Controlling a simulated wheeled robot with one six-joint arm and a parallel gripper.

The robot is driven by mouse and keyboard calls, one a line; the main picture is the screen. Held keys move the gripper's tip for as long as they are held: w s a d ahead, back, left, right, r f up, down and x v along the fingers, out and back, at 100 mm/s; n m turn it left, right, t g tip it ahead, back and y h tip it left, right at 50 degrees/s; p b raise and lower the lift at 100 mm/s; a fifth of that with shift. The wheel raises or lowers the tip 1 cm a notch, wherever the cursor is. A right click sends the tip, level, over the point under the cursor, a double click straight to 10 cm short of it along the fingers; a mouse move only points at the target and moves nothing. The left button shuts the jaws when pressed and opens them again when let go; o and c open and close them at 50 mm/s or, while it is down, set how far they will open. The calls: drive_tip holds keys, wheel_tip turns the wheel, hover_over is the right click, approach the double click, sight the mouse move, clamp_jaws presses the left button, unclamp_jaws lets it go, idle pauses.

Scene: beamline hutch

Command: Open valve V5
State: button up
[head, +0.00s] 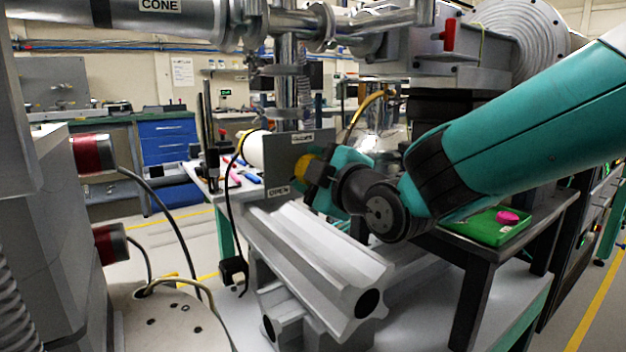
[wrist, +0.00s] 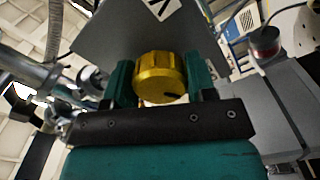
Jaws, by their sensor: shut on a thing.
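The valve knob is a yellow ribbed knob (wrist: 160,76) in front of a grey panel; a dark mark shows on its lower right face. In the head view the knob (head: 302,167) is partly covered by my gripper. The grey panel (head: 283,152) carries a label reading OPEN at its lower edge and another small label at its top edge. In the wrist view part of a label (wrist: 160,8) shows on the panel. My gripper (wrist: 158,84) has one teal finger on each side of the knob and is shut on it. The head view shows my gripper (head: 318,176) at the panel's right side.
Metal pipes (head: 290,80) stand behind and above the panel. A grey metal rail (head: 318,262) lies below my gripper. A green tray (head: 488,228) with a pink thing sits on a dark table at right. Black cables hang at left.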

drive_tip(key=shift+n, duration=0.3)
idle(0.4)
drive_tip(key=o, duration=0.9)
drive_tip(key=shift+s, duration=0.1)
drive_tip(key=shift+b+v, duration=1.85)
drive_tip(key=shift+v, duration=6.8)
drive_tip(key=shift+d, duration=0.1)
